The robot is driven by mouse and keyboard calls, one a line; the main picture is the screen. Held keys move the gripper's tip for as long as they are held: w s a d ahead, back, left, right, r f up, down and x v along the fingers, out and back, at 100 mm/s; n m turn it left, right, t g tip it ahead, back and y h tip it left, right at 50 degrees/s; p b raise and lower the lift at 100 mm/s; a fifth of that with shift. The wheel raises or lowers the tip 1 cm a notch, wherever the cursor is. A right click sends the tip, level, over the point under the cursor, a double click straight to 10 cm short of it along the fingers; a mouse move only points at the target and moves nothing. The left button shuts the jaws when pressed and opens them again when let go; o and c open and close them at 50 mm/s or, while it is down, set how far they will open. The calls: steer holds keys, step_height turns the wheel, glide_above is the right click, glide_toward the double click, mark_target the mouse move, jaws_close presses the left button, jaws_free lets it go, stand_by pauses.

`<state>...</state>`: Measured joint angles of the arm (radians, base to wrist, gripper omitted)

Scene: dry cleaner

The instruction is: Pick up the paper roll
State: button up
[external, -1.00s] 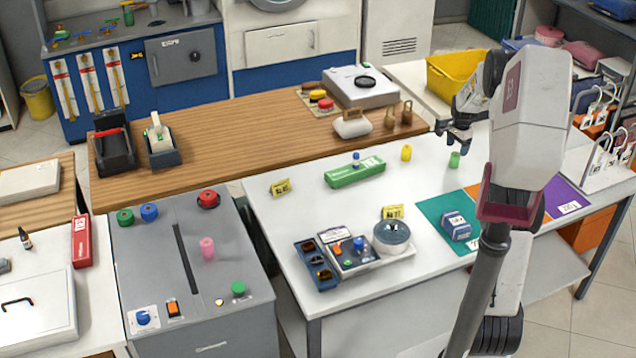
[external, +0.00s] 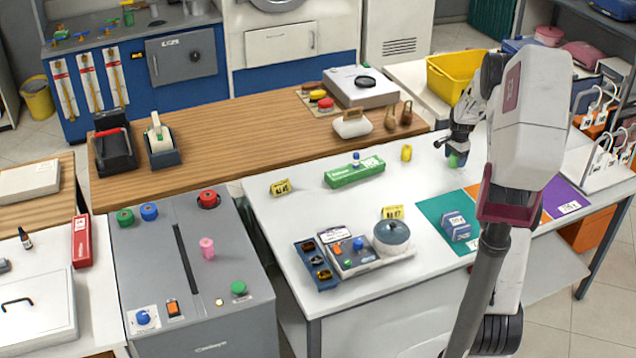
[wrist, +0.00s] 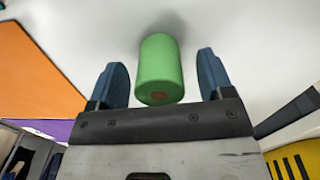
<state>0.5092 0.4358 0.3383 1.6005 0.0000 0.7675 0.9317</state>
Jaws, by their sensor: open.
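The paper roll appears to be the small green cylinder (external: 455,161) on the white table, below my gripper (external: 457,152) in the external view. In the wrist view the green roll (wrist: 160,65) shows a brown spot at its near end. It lies between the two blue fingers of my gripper (wrist: 162,66), with a gap visible on each side. My gripper is open and holds nothing. In the external view the fingers partly hide the roll.
A yellow cylinder (external: 406,153) and a green box (external: 355,172) stand to the left on the white table. A yellow bin (external: 450,76) is behind my gripper. Teal (external: 433,215) and purple (external: 566,198) mats lie nearer the front. Bare tabletop surrounds the roll.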

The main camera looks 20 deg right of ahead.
steer(key=shift+f, duration=0.5)
steer(key=c, duration=1)
steer(key=shift+r, duration=0.1)
steer(key=shift+r, duration=1.45)
steer(key=shift+s+a+r, duration=0.1)
steer(key=shift+s+r, duration=0.1)
steer(key=shift+r, duration=0.05)
steer(key=s+a, duration=0.2)
steer(key=s, duration=0.2)
steer(key=s+a+r, duration=0.1)
steer(key=s+a, duration=0.2)
steer(key=s, duration=0.2)
steer(key=s+a, duration=0.2)
steer(key=s, duration=0.2)
steer(key=shift+s+a+r, duration=0.2)
steer(key=shift+s, duration=0.1)
